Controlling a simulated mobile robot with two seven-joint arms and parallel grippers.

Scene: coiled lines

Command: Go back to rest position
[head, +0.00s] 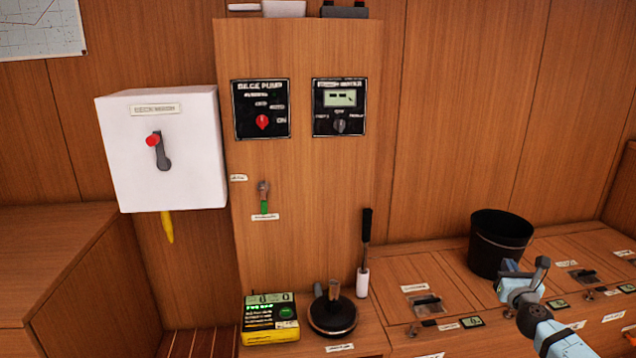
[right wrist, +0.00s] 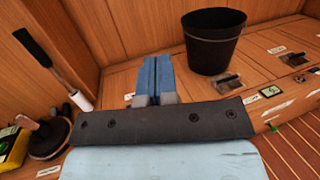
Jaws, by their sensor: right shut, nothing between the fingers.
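My right gripper (head: 510,271) is at the lower right of the head view, over the wooden bench and just in front of the black bucket. In the right wrist view its two blue fingers (right wrist: 154,82) are together with nothing between them. The bench top shows beyond the fingertips. My left gripper is not in either view.
A black bucket (head: 500,242) stands on the bench (head: 405,268) close to my right gripper. A black-handled tool (head: 364,255), a round black base with a stub (head: 333,313) and a yellow device (head: 269,318) stand left of it. A white switch box (head: 190,170) juts from the wall.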

